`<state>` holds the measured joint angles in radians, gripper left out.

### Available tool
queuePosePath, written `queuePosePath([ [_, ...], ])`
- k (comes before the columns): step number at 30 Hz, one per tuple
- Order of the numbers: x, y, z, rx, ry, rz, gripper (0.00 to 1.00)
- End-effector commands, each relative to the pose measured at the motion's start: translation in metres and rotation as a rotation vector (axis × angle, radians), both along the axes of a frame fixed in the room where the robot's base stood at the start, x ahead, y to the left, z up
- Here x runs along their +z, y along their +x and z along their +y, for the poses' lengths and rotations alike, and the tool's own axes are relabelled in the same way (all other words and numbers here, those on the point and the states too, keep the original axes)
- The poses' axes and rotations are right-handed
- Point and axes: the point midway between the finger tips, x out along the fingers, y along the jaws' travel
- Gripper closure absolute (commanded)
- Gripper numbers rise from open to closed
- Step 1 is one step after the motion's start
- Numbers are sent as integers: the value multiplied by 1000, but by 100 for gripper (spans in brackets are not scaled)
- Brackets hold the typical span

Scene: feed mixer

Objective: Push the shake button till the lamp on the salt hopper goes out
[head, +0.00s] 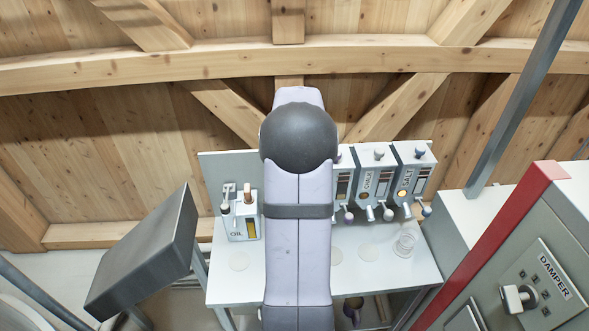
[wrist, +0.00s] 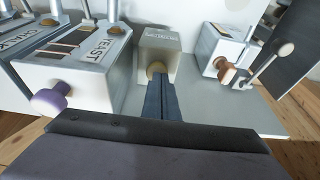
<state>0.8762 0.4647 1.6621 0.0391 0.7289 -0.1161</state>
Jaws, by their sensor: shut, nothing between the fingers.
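The salt hopper (head: 414,165) is the rightmost of the row on the white table in the head view. Its round lamp (head: 402,193) looks lit, bright yellow. In the wrist view my gripper (wrist: 158,78) is shut and empty. Its dark fingers point at a round tan button (wrist: 155,69) on a small beige box (wrist: 160,45). The tips overlap the button's lower edge; I cannot tell whether they touch it. The label on the box is too blurred to read surely. In the head view my arm hides the gripper and this box. The salt hopper is not clearly in the wrist view.
The yeast hopper (wrist: 80,70) with a purple knob stands left of the fingers in the wrist view. The oil unit (head: 241,215) stands left of my arm in the head view. A damper panel (head: 535,285) is at right.

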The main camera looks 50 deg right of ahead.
Motion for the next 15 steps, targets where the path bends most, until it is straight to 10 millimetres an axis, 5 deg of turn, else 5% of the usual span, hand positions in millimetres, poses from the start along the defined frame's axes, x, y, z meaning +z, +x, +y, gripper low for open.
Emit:
queuePosePath([
  [15,-9,0,0,0,-1,-1,100],
])
